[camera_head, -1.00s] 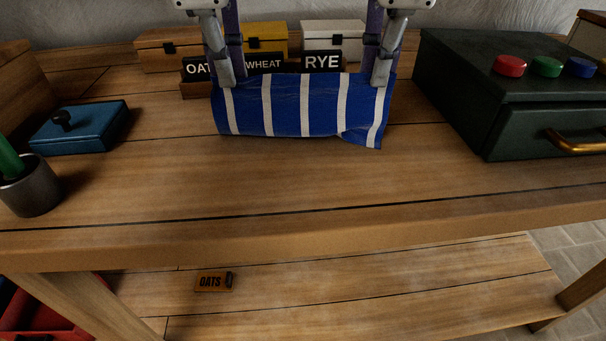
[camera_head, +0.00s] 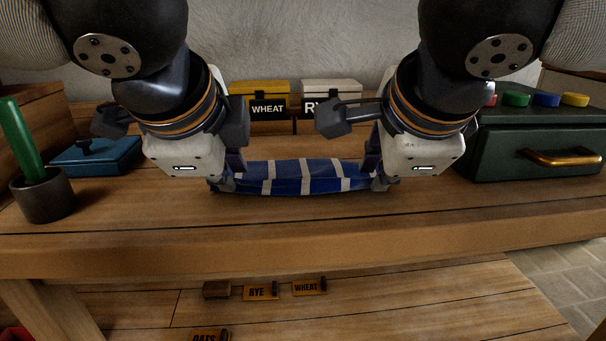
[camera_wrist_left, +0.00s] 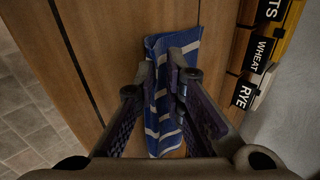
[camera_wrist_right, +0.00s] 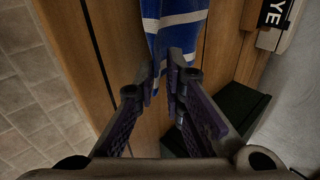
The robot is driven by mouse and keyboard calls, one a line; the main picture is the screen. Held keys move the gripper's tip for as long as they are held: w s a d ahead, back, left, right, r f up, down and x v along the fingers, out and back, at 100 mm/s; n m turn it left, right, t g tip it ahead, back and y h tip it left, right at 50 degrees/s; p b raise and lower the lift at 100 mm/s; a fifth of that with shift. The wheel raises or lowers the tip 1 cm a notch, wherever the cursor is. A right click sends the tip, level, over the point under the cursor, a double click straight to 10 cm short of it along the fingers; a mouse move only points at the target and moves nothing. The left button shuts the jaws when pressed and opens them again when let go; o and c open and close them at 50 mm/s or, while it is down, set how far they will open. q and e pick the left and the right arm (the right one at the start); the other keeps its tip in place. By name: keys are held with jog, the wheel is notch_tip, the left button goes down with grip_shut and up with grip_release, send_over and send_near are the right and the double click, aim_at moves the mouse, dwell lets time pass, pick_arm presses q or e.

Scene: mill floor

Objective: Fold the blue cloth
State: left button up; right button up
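The blue cloth (camera_head: 290,180) with white stripes lies in a narrow, folded-looking band across the worktable, between my two grippers. My left gripper (camera_head: 222,184) is at its left end; in the left wrist view its fingertips are close together with cloth (camera_wrist_left: 160,140) between them. My right gripper (camera_head: 380,182) is at the right end; in the right wrist view its fingertips close on the narrowed end of the cloth (camera_wrist_right: 175,25). My wrists hide part of both cloth ends in the head view.
The yellow wheat box (camera_head: 265,92) and white rye box (camera_head: 330,92) stand behind. A dark green drawer unit (camera_head: 530,145) is right; a blue lidded box (camera_head: 95,157) and grey cup (camera_head: 44,196) are left. Label tags (camera_head: 261,293) lie on the lower shelf. The front strip of table is clear.

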pick_arm(q)
jog(key=o, duration=0.4)
pick_arm(e)
jog(key=o, duration=0.4)
